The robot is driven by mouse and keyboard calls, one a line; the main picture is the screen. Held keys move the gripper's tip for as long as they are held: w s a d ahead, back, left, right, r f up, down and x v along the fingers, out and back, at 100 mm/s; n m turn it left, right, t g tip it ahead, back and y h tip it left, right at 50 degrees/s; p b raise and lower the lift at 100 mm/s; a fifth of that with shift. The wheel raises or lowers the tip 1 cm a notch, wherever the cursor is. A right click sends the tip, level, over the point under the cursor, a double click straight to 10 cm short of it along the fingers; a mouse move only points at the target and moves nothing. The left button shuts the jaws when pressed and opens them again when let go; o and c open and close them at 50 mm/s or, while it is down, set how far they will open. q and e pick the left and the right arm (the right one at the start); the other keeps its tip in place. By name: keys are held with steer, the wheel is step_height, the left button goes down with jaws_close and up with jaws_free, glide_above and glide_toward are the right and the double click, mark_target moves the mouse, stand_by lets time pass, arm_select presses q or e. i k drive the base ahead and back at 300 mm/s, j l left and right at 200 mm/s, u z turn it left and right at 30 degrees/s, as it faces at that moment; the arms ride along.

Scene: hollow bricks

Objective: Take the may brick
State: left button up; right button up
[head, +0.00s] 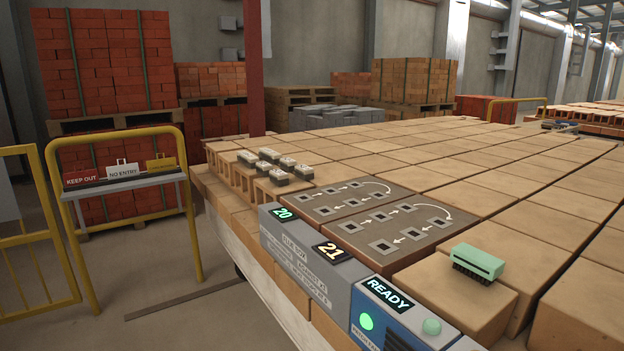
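Several small blocks with pale tops and dark markings (278,168) sit in a cluster on orange hollow bricks at the left edge of the brick surface. Their markings are too small to read, so I cannot tell which is the may brick. Right of them lies a dark brown board (357,247) with square sockets joined by white arrows. The sockets look empty. Neither of my grippers is in view.
A grey box (296,250) shows 20 and 21. Beside it a blue panel (390,318) shows READY, with a lit green lamp (367,321). A green brush-like thing (478,262) lies on a brick at right. Yellow rails (193,220) stand at left. The far brick surface is clear.

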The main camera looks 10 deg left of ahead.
mark_target(263, 169)
steer(key=i+j, duration=0.1)
steer(key=j, duration=0.3)
steer(key=i+j, duration=0.15)
steer(key=j, duration=0.3)
steer(key=i+j+z, duration=0.1)
steer(key=j, duration=0.3)
steer(key=i+j, duration=0.1)
steer(key=j, duration=0.35)
steer(key=i+j, duration=0.1)
steer(key=j, duration=0.3)
